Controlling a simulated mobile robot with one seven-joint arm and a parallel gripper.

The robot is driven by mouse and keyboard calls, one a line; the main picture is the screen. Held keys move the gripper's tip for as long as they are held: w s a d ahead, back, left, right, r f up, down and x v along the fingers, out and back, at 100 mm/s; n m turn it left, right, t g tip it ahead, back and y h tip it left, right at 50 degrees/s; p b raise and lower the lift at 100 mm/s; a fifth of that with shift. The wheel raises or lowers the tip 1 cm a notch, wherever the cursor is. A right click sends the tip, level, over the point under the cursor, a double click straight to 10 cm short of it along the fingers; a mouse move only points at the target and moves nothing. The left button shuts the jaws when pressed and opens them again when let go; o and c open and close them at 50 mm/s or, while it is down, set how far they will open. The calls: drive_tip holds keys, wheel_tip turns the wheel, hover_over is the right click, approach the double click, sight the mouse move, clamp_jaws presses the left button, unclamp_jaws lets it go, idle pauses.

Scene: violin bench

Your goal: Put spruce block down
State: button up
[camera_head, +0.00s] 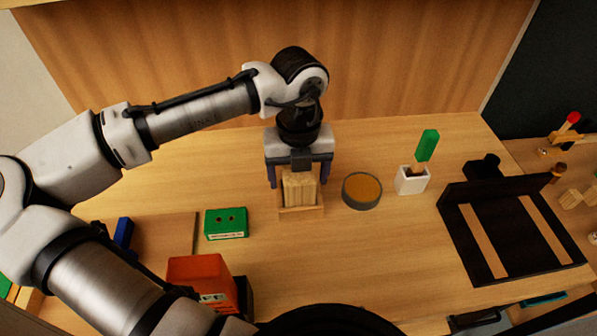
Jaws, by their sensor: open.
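The spruce block (299,188) is pale wood with vertical grain. It stands upright in or on a small light wooden tray (301,211) near the middle of the bench. My gripper (300,178) points down right over the block, with one finger on each side of it. The fingers are open, and I see a gap between the left finger and the block. The block's top is partly hidden by the gripper.
A round grey tin (362,191) and a white cup (411,181) with a green-handled tool (427,146) stand to the right. A green box (226,223) and an orange box (202,277) are at left. A black frame (512,229) lies farther right. Bare bench lies in front of the tray.

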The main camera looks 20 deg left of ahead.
wheel_tip(320, 180, up, 10)
drive_tip(key=p, duration=1)
drive_tip(key=shift+r, duration=1.15)
